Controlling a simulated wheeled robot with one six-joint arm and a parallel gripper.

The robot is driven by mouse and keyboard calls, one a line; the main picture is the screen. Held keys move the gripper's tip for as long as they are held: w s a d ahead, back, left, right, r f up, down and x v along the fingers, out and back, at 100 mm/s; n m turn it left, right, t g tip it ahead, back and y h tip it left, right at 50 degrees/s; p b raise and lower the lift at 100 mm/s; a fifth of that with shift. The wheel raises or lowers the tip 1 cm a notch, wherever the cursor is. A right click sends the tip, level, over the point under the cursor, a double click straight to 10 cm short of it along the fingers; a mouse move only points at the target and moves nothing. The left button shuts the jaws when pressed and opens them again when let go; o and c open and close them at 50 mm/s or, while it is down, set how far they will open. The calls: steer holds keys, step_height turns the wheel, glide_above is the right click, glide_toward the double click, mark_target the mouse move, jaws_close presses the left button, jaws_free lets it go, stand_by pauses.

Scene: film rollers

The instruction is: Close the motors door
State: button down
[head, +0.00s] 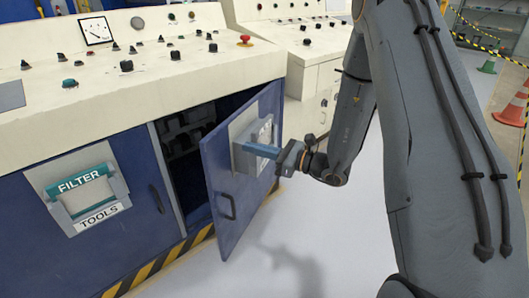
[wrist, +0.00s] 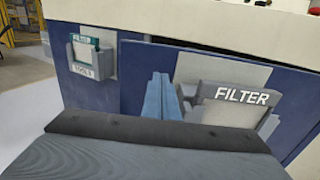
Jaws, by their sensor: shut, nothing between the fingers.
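The blue door (head: 225,165) stands partly open, swung out from the dark cabinet opening (head: 180,150). Its right edge is by the cabinet and its free left edge is out, with a dark handle (head: 228,206). It carries a grey holder (head: 242,150) on its outer face, and the wrist view shows that holder (wrist: 215,112) labelled FILTER. No motors label can be read. My gripper (head: 248,149) is shut and empty, its blue fingers at the door's outer side by the holder. In the wrist view, the fingers (wrist: 160,84) overlap the holder's left side; contact cannot be told.
A FILTER TOOLS holder (head: 80,190) is on the closed blue panel (head: 135,175) to the left. The control desk (head: 130,60) with knobs overhangs above. Grey floor (head: 330,240) is clear in front of the door. Cones (head: 513,105) stand far right.

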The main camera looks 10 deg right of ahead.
mark_target(223, 140)
steer(key=x, duration=0.7)
steer(key=shift+w+a, duration=0.1)
